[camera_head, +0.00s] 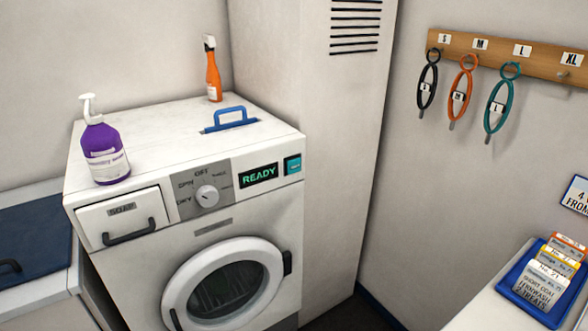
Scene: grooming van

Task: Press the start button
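The start button appears to be the teal square button (293,164) at the right end of the washing machine's front panel; its label is too small to read. The white washing machine (225,231) stands at the left centre with its round door shut. A dark display (258,176) beside the button reads READY in green. The dial (207,196) sits left of the display, with OFF, SPIN and DRY marked around it. The soap drawer (120,217) is shut. Neither of my grippers is in view.
A purple pump bottle (104,150), an orange spray bottle (213,75) and a blue-handled tool (230,121) are on the machine's top. Collars hang from a wooden rack (500,50) at right. A blue card tray (522,308) sits at lower right. The space before the button looks clear.

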